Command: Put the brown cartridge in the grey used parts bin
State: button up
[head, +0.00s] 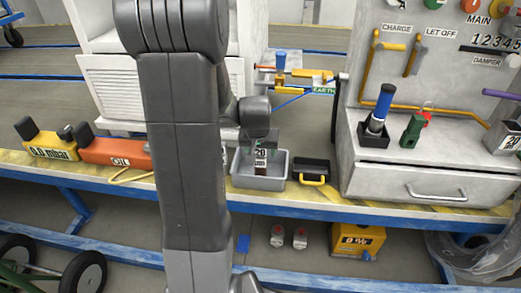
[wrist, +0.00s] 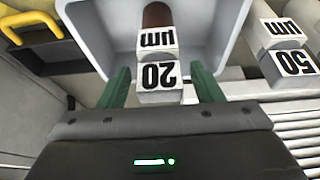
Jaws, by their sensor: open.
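The brown cartridge (head: 262,170) has a white label reading 20 µm. It is inside the outline of the grey bin (head: 238,182) on the bench. In the wrist view the cartridge (wrist: 158,68) points into the bin (wrist: 222,30), its labelled end toward me. My gripper (wrist: 163,88) is open, with a green finger on each side of the labelled end and a visible gap at each. I cannot tell whether the cartridge rests on the bin floor. In the head view my arm hides part of the bin's surroundings, and the fingers are hard to make out.
A black case with a yellow handle (head: 312,172) stands right of the bin. A cartridge marked 50 µm (wrist: 285,62) lies beside the bin in the wrist view. An orange OIL box (head: 115,152) is left, and a grey cabinet with a drawer (head: 430,180) is right.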

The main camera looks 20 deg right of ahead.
jog(key=p+v, duration=0.3)
jog(key=v, duration=0.9)
jog(key=shift+o, duration=0.3)
dwell(1.1)
jog(key=o, duration=0.8)
